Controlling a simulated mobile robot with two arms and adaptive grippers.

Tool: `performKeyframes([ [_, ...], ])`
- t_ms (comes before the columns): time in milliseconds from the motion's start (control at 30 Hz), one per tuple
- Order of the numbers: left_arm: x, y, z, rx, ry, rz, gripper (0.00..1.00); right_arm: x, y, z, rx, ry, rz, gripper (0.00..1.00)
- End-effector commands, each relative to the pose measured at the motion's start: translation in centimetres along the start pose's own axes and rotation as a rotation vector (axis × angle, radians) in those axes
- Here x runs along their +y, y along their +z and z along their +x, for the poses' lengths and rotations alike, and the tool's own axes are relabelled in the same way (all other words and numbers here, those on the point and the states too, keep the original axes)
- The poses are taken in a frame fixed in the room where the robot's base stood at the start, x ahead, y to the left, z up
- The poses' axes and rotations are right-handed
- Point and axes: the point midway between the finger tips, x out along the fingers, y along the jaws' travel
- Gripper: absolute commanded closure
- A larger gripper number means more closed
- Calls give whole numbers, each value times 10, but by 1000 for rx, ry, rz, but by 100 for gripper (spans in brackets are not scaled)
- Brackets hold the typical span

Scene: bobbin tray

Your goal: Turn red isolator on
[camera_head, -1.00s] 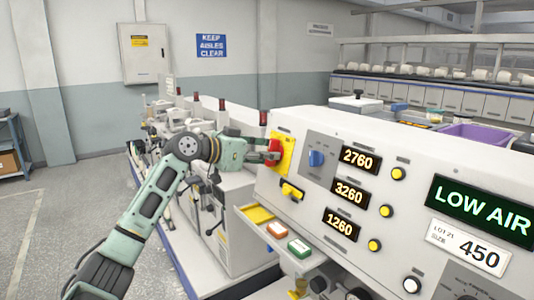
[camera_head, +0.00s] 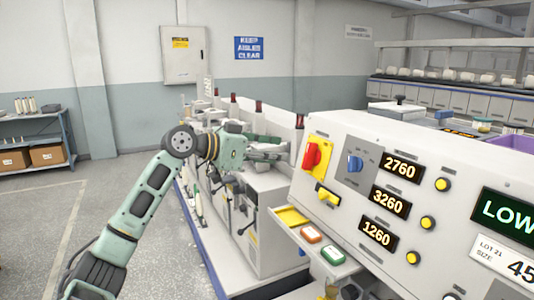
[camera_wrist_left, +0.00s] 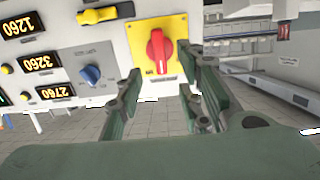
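The red isolator knob (camera_head: 313,155) sits on a yellow plate (camera_head: 322,147) at the left end of the white machine panel. Its handle looks upright. In the left wrist view, whose picture is upside down, the red knob (camera_wrist_left: 159,50) on its yellow plate (camera_wrist_left: 178,25) shows with its handle vertical. My left gripper (camera_head: 284,147) is just left of the knob in the head view, apart from it. In the left wrist view its two fingers (camera_wrist_left: 158,66) are spread with nothing between them, and the knob is beyond the gap. My right gripper is not in view.
A blue rotary switch (camera_head: 355,163) is right of the isolator and a yellow switch (camera_head: 327,196) is below it. A shelf (camera_head: 35,140) stands at far left, beyond open floor.

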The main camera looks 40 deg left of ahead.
Motion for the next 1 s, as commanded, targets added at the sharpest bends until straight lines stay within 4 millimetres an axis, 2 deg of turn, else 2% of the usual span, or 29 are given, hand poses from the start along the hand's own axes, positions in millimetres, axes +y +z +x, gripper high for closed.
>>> performKeyframes([
  [100, 0, 2, -12, -3, 1, -1, 66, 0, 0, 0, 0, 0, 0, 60],
  [300, 0, 1, -22, -2, 1, 0, 66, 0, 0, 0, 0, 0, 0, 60],
  [1000, 0, 0, -22, -1, 1, 0, 66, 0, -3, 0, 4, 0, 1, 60],
])
